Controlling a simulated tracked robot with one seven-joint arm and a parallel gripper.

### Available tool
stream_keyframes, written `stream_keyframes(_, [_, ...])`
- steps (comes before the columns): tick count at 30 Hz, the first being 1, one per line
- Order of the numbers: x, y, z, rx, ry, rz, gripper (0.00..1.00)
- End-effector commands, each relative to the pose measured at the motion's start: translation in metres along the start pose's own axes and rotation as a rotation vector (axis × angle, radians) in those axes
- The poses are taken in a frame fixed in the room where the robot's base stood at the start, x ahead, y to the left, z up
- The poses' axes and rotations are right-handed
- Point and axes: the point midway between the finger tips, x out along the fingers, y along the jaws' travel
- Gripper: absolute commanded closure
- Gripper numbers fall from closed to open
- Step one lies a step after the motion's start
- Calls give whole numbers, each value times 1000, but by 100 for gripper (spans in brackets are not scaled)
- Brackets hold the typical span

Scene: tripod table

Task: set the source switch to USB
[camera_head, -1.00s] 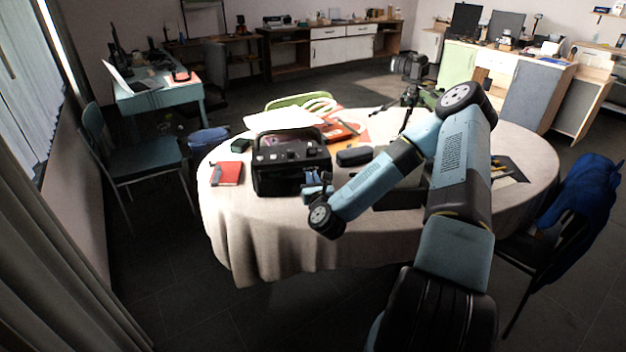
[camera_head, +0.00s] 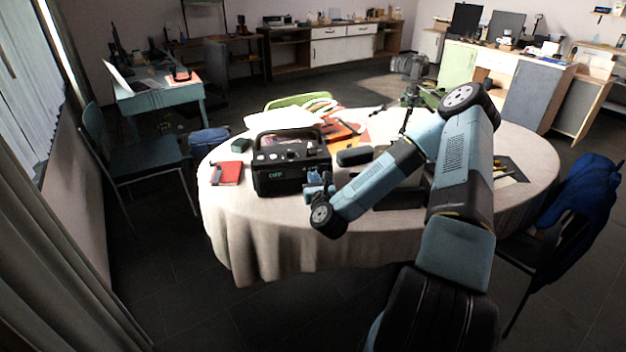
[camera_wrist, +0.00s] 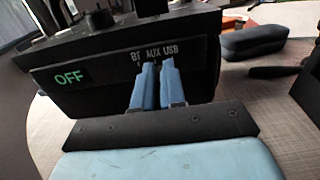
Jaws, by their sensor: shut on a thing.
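The black radio (camera_head: 283,178) stands upright on the round table, its handle above it. In the wrist view its front panel (camera_wrist: 95,78) shows green "OFF" lettering and the printed labels BT, AUX and USB. My gripper (camera_head: 318,183) is at the right side of the radio front. In the wrist view its two blue fingers (camera_wrist: 156,68) are close together just under the AUX and USB labels, shut on the source switch. The fingers hide the switch, so its position cannot be read.
The round table (camera_head: 240,225) has a white cloth. A red book (camera_head: 228,173) lies left of the radio. A dark case (camera_head: 354,157) lies just right of it. A tripod (camera_head: 406,120) stands further back. A chair with a blue jacket (camera_head: 588,195) is at the right.

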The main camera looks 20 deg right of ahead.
Motion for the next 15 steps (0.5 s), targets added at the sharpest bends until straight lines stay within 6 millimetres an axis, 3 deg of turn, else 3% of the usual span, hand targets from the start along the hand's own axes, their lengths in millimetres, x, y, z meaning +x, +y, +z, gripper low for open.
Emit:
stream_keyframes(6, [2,-18,-1,0,3,-3,100])
stream_keyframes(15, [2,-21,-1,-2,2,-4,100])
